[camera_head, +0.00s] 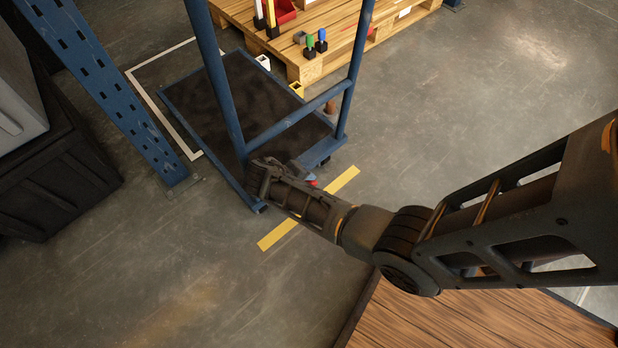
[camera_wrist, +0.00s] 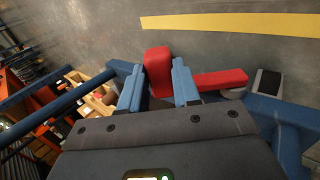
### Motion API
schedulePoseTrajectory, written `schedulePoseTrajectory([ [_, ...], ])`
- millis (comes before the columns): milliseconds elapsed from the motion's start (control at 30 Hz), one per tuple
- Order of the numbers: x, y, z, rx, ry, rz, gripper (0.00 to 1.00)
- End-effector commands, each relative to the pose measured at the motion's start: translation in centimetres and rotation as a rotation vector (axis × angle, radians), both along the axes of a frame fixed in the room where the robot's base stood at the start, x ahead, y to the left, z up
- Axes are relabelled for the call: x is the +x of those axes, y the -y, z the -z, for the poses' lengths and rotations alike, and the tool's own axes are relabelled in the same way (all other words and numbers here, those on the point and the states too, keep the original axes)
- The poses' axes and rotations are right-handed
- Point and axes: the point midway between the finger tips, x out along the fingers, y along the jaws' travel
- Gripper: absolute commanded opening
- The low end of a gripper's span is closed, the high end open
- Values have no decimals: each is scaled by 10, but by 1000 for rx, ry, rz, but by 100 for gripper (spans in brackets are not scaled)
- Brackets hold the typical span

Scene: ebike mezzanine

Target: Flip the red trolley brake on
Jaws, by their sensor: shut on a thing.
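The red trolley brake (camera_wrist: 222,80) shows in the wrist view as a red bar with a thick red block at its left end. My gripper (camera_wrist: 158,84) has its two blue fingers on either side of that block and is shut on it. The right finger hides part of the brake. In the head view my gripper is at the near end of the blue trolley (camera_head: 190,130), low by its handle frame. Only a small red patch (camera_head: 312,183) shows there beside my wrist, and the fingertips are hidden. I cannot tell the brake's exact tilt.
The trolley's blue upright handle frame (camera_head: 215,75) rises close to my gripper. A wooden pallet (camera_head: 345,40) with small coloured items stands behind. A blue rack post (camera_head: 105,85) and a dark crate (camera_head: 55,185) are at left. Floor with a yellow strip (camera_head: 340,181) is clear in front.

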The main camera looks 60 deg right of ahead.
Motion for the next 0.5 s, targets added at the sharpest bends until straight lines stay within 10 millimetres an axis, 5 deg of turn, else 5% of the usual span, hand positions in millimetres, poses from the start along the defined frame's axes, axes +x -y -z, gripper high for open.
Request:
schedulePoseTrajectory([
  [500, 8, -28, -14, -270, -78, 1, 0],
])
